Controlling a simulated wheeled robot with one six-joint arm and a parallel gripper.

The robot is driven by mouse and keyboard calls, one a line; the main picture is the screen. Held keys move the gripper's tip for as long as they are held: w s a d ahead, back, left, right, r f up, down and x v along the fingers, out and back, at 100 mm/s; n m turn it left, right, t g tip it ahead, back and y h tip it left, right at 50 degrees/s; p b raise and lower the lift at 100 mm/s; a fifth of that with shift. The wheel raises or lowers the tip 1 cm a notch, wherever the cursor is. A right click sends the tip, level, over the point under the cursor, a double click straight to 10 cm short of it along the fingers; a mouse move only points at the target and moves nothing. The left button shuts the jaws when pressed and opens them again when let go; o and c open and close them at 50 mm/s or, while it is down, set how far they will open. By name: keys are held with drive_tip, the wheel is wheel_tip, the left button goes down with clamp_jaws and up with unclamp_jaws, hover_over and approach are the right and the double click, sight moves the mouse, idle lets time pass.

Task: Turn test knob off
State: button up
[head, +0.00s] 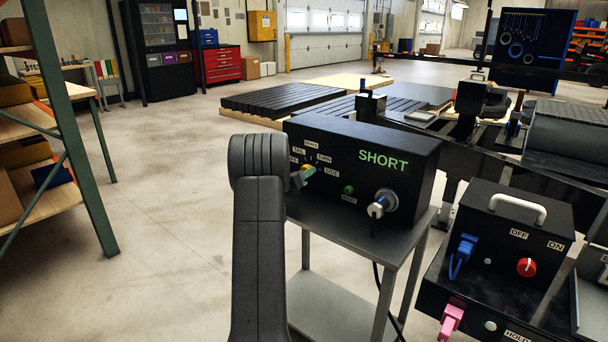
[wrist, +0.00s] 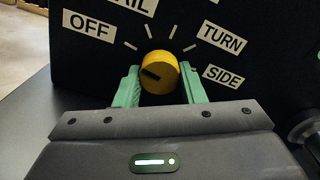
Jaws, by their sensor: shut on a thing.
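The test knob (wrist: 160,72) is yellow and round, on the front of a black box (head: 415,187) whose green display reads SHORT. A dark mark on the knob points left, roughly towards the OFF label (wrist: 89,27). The TURN label (wrist: 222,37) and SIDE label (wrist: 224,76) are to its right. My gripper (wrist: 159,69) has green fingers on both sides of the knob and is shut on it. In the head view my arm hides most of my gripper and the box's left end; the knob (head: 308,170) shows only small.
A silver key-like knob (head: 381,205) and a green button (head: 349,189) are on the same panel. The box stands on a grey metal cart (head: 418,232). A second black box with a red knob (head: 526,267) and blue plug (head: 463,252) is at right.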

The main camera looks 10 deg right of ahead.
drive_tip(key=o, duration=1)
drive_tip(key=shift+f, duration=0.1)
drive_tip(key=shift+s+a, duration=0.1)
drive_tip(key=p+v, duration=0.1)
drive_tip(key=v, duration=1.2)
drive_tip(key=shift+s+a, duration=0.2)
drive_tip(key=shift+a, duration=0.05)
drive_tip(key=shift+d, duration=0.1)
drive_tip(key=b+x, duration=0.1)
drive_tip(key=x, duration=1.2)
drive_tip(key=shift+w+d, duration=0.25)
drive_tip(key=shift+w, duration=0.05)
drive_tip(key=shift+s+a, duration=0.1)
